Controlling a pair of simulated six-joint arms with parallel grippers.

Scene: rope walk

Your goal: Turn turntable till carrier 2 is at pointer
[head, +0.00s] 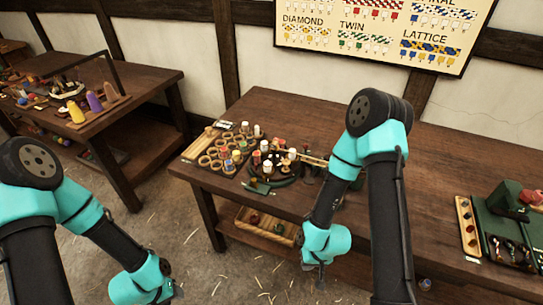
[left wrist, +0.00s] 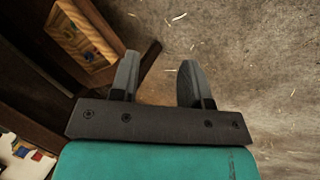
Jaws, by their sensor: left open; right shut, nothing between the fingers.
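The dark round turntable (head: 287,182) stands on the middle table, with several red, white and dark bobbin-like carriers on it. The carriers' numbers are too small to read, and I cannot make out the pointer. My right arm passes just right of the turntable. My right gripper (head: 321,276) hangs low in front of the table's front edge, shut and empty, away from the turntable. My left gripper (head: 176,292) is low at the bottom of the head view, over the floor and well away from the turntable. In the left wrist view the left gripper (left wrist: 157,77) is open and empty.
A board with wooden rings (head: 212,152) and coloured bobbins lies left of the turntable. A small green block (head: 259,187) sits at its front. A wooden tray (head: 262,224) is on the shelf below. A green mat (head: 500,228) with tools lies at the right. The table's middle right is clear.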

